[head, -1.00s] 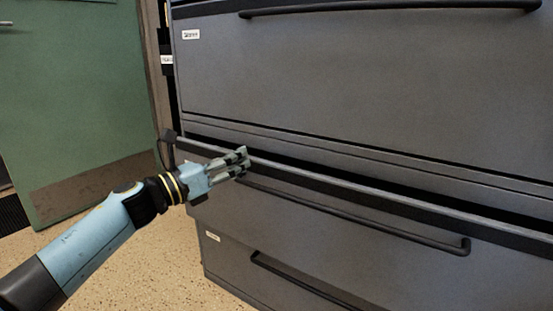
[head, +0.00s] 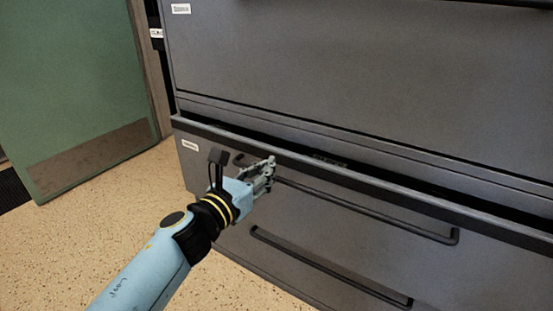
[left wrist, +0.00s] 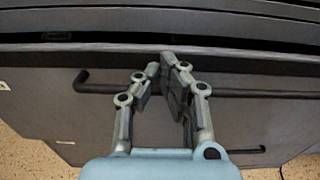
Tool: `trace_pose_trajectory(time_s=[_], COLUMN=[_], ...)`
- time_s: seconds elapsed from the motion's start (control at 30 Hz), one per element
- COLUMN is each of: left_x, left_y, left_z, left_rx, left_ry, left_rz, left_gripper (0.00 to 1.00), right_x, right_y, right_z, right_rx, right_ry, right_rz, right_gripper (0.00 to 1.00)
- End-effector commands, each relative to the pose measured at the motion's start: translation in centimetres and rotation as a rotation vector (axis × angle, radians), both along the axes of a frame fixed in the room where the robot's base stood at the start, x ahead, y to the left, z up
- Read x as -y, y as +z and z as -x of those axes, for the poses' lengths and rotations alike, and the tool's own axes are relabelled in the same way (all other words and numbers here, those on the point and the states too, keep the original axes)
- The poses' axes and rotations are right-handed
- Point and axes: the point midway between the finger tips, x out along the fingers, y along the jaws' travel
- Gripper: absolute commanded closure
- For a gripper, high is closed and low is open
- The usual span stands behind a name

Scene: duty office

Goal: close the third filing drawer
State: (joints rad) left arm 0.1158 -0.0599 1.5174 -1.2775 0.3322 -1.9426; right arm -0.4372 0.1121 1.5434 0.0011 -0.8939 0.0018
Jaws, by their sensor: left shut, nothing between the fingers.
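The grey drawer (head: 212,168) stands partly pulled out from the cabinet, with a dark gap above its top edge. Its black bar handle (head: 370,212) runs across the front. I cannot count the drawers from the top here. My left gripper (head: 270,165) is shut and empty in front of this drawer, near the handle's left part. In the left wrist view the fingertips (left wrist: 172,62) overlap the drawer front (left wrist: 50,85) just above the handle (left wrist: 235,93). Whether they touch it I cannot tell. My right gripper is not in view.
A closed drawer front (head: 360,75) rises above the open one. A lower drawer's handle (head: 330,268) shows below. A green panel (head: 70,90), perhaps a door, stands at the left. Speckled floor (head: 100,235) lies clear in front of it.

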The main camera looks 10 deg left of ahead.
Motion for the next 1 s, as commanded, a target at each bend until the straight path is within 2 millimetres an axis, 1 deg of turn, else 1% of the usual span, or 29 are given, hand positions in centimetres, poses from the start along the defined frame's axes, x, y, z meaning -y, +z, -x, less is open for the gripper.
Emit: trace_pose_trajectory(time_s=[0.03,0.1,0.2,0.3,0.43,0.73,0.8,0.9,1.0], left_x=[0.4,0.7,1.1,1.3,1.4,1.5,1.6,2.0,2.2], left_y=[0.0,-0.1,-0.1,-0.1,-0.1,0.0,-0.1,-0.1,-0.1], left_z=[-1.0,-2.1,-3.3,-4.0,-4.4,-4.5,-5.1,-6.2,-6.9], left_rx=[0.001,0.001,0.000,-0.001,-0.001,0.000,0.000,0.001,0.000], left_ry=[-0.001,0.000,0.000,0.000,0.000,0.000,0.000,0.000,0.000], left_rz=[0.000,0.001,0.001,0.000,-0.001,0.000,0.000,0.001,0.001], left_gripper=[1.00,1.00,1.00,1.00,1.00,1.00,1.00,1.00,1.00], right_x=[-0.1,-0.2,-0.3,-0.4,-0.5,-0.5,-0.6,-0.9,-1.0], right_y=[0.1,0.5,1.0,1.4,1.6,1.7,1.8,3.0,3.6], right_z=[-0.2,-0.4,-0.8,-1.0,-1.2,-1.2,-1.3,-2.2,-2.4], right_rx=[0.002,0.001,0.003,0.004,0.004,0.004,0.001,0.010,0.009], right_ry=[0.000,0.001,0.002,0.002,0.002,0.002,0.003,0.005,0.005], right_rz=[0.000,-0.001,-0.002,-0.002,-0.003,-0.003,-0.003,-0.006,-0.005], right_gripper=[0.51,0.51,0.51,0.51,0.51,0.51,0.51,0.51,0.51])
